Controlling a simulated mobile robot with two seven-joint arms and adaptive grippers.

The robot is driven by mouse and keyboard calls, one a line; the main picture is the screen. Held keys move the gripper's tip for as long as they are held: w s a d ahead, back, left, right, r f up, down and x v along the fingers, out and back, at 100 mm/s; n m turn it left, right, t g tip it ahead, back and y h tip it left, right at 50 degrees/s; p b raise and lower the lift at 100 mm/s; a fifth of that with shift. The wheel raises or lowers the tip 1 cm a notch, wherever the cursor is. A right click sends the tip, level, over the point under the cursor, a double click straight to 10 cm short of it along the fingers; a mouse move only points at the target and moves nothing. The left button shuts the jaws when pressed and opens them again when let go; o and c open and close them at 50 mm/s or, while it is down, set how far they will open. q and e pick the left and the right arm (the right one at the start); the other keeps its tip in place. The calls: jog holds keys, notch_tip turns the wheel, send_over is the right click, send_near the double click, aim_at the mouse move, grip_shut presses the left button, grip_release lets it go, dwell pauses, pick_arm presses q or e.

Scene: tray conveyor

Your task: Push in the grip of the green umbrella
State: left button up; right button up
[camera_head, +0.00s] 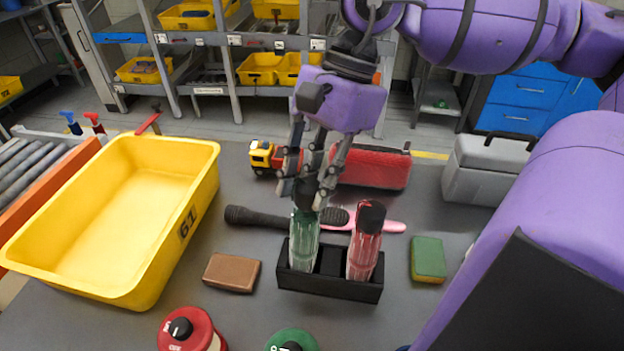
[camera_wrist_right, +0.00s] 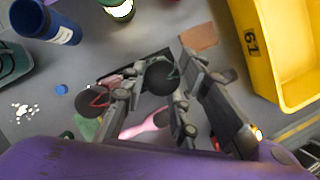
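The green umbrella (camera_head: 304,241) is folded and stands upright in the left slot of a small black stand (camera_head: 330,288). In the right wrist view the dark round grip (camera_wrist_right: 160,76) shows between the spread fingers of my right gripper (camera_wrist_right: 160,82). I cannot tell whether the fingers touch it. A red umbrella (camera_head: 364,245) with a dark grip stands in the right slot. My left gripper is not in view.
A yellow bin (camera_head: 117,215) marked 61 stands left. Around the stand lie a brown block (camera_head: 232,272), a green-yellow sponge (camera_head: 428,260), a black microphone-like thing (camera_head: 262,217) and a pink item (camera_head: 393,226). A red case (camera_head: 375,168) and toy truck (camera_head: 263,155) are behind.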

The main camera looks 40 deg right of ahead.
aim_at(311, 198)
grip_shut()
jog(key=shift+f, duration=0.1)
notch_tip(311, 198, down, 3)
jog(key=shift+a+b, duration=0.15)
jog(key=shift+b, duration=0.35)
jog(key=shift+o, duration=2.4)
grip_release()
jog(key=v, duration=1.2)
